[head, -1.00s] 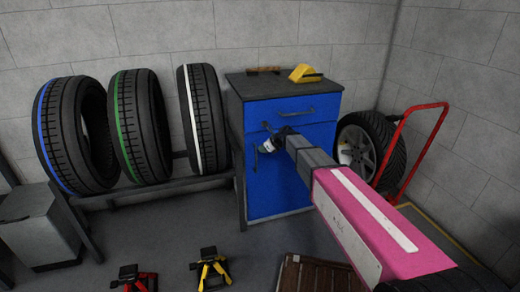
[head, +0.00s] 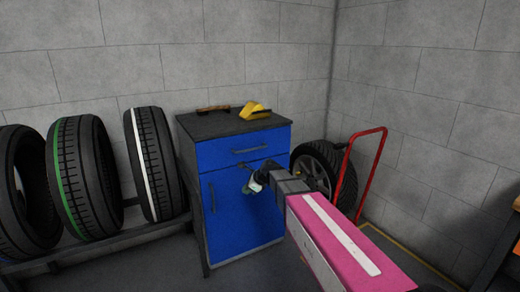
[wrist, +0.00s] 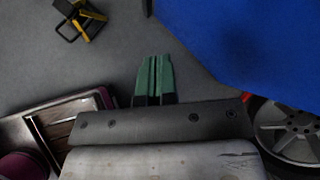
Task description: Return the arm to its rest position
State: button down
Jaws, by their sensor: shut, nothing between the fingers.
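My arm (head: 335,245), pink with a white stripe, reaches from the lower right of the head view toward the blue cabinet (head: 235,222). My gripper (head: 252,184) shows small and dark in front of the cabinet's door, below the drawer handle. Whether it touches the door cannot be told there. In the wrist view, the green fingertips (wrist: 155,75) lie together with nothing between them, over grey floor, with the blue cabinet (wrist: 250,45) to their right.
A yellow object (head: 255,111) lies on the cabinet top. A white-striped tyre (head: 154,165) stands on the rack at left. A wheel (head: 318,172) and red hand truck (head: 362,165) stand right of the cabinet. A yellow-and-black stand (wrist: 82,20) is on the floor.

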jog(key=s+d+f+n+g+h, duration=0.1)
jog(key=s+d+f+n+h, duration=0.1)
jog(key=s+d+n, duration=0.4)
jog(key=s+d+f+n+g+h, duration=0.1)
jog(key=s+d+f+n+h, duration=0.2)
jog(key=d, duration=1)
jog(key=s+d+f+n+g+h, duration=0.1)
jog(key=s+d+f+n+h, duration=0.1)
jog(key=s+d+f+n, duration=0.4)
jog(key=s+d+n, duration=0.3)
jog(key=s+d, duration=0.1)
jog(key=s, duration=0.1)
jog(key=shift+d+n+h, duration=0.3)
jog(key=shift+n, duration=0.1)
jog(key=shift+s+f, duration=0.1)
